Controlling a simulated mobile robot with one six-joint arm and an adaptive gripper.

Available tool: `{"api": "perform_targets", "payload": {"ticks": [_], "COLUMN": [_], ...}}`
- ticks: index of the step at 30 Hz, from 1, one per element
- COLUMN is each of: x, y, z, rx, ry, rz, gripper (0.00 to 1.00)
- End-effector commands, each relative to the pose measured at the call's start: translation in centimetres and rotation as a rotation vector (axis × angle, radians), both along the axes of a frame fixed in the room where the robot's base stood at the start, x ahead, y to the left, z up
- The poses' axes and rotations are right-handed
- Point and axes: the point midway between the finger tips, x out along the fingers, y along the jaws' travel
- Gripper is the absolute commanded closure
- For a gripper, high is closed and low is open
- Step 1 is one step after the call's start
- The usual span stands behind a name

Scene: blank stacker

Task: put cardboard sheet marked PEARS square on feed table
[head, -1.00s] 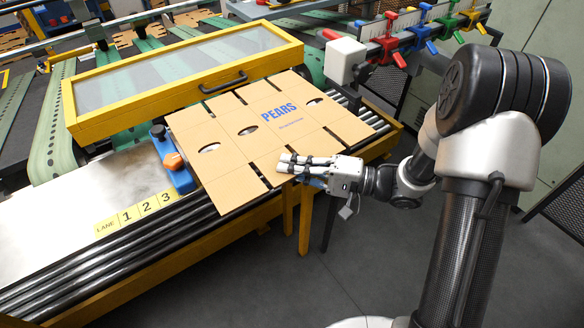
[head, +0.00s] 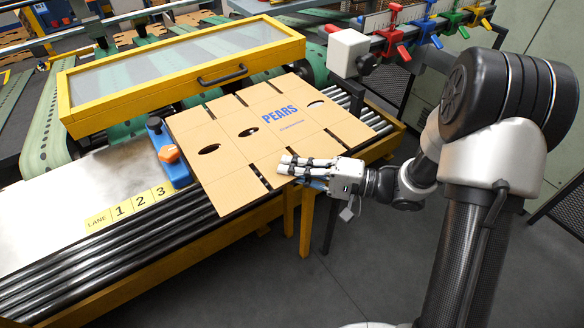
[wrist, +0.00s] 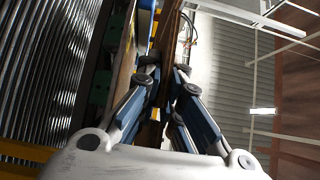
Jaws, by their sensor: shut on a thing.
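The cardboard sheet marked PEARS (head: 236,176) is a flat brown blank with dark slots and oval holes. In the head view it lies over the rollers of the feed table (head: 120,256), turned at an angle to the table's edges. My gripper (head: 290,170) is shut on the sheet's near right edge. In the wrist view the sheet (wrist: 170,45) shows edge-on between the fingers (wrist: 160,95). The sheet's left edge is close to the blue stop with an orange knob (head: 169,154); I cannot tell whether they touch. The sheet hides part of the rollers.
A yellow-framed clear guard (head: 180,75) with a black handle stands behind the sheet. Lane labels 1, 2, 3 (head: 130,207) mark the bare metal at left. A rail with coloured clamps and a white block (head: 348,52) is at upper right. Bare rollers run along the front left.

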Motion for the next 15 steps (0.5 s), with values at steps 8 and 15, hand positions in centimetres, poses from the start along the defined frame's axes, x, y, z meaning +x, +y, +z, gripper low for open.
{"api": "perform_targets", "payload": {"ticks": [8, 15], "x": [1.1, 3.2], "y": [0.8, 2.2], "z": [-0.9, -2.4], "rx": [0.0, 0.0], "ry": [0.0, -0.001], "rz": [0.001, 0.002], "gripper": [1.0, 1.0]}}
